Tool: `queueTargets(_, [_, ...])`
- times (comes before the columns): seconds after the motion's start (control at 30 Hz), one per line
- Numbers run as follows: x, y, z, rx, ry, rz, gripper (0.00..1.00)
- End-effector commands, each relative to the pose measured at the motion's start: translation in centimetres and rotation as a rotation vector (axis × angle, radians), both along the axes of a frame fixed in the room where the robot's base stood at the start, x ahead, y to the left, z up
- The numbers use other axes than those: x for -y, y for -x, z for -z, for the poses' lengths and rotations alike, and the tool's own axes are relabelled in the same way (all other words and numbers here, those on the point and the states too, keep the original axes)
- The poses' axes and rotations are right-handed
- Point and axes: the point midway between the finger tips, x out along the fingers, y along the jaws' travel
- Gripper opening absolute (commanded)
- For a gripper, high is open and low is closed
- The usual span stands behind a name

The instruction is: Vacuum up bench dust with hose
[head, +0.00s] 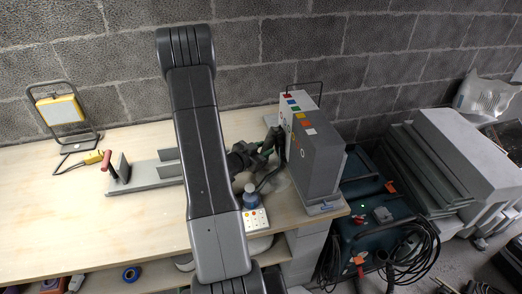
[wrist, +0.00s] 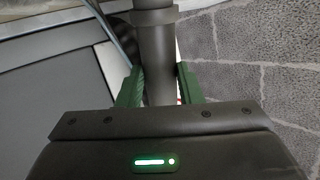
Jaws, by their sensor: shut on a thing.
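My gripper (wrist: 159,88) has its green fingers closed on the dark tube (wrist: 157,60), which looks like the hose's rigid end, in the wrist view. In the head view my gripper (head: 266,150) is above the right part of the wooden bench (head: 80,215), just left of a grey case with coloured labels (head: 318,150). A dark curved hose part shows beside the case; the tube's tip is hidden. A pale patch (head: 278,185) on the bench below may be dust, but it is too small to be sure.
A mitre-box-like grey rail (head: 150,175) and a yellow work lamp (head: 60,109) are left. A teal machine (head: 370,228) with coiled black hose (head: 418,240) is on the floor right.

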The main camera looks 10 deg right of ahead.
Motion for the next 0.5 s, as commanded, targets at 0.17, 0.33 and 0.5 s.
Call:
queueTargets(0.17, [1.4,0.0,0.1,0.002,0.001,0.002,0.13])
queueTargets(0.33, [2.6,0.0,0.1,0.001,0.000,0.001,0.13])
queueTargets(0.5, [3.8,-0.1,0.1,0.001,0.001,0.002,0.06])
